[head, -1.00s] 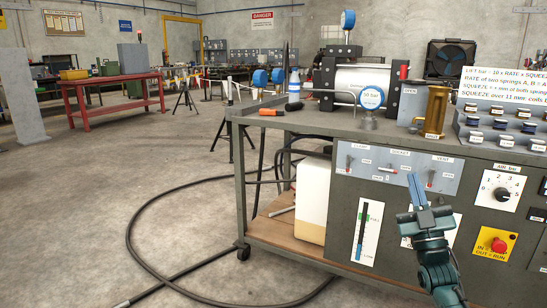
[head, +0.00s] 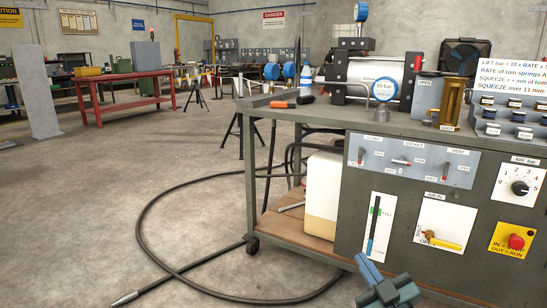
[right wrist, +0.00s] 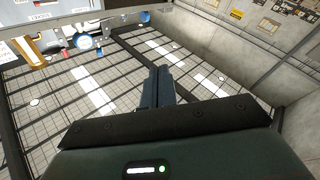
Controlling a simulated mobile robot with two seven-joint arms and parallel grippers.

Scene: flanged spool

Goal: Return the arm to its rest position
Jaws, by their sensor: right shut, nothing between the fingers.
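My right gripper (head: 364,262) is at the bottom edge of the head view, low in front of the grey bench cart (head: 400,125). Its blue fingers are shut with nothing between them and point up. Most of my right arm is below the picture. In the right wrist view the closed fingers (right wrist: 157,87) point away from the camera, with open space around them. My left gripper is not in view.
The cart front carries a switch panel (head: 411,161), a yellow-handled air valve (head: 441,241), a dial (head: 520,188) and a red stop button (head: 515,242). A black hose (head: 140,225) loops on the floor. The floor at left is mostly clear.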

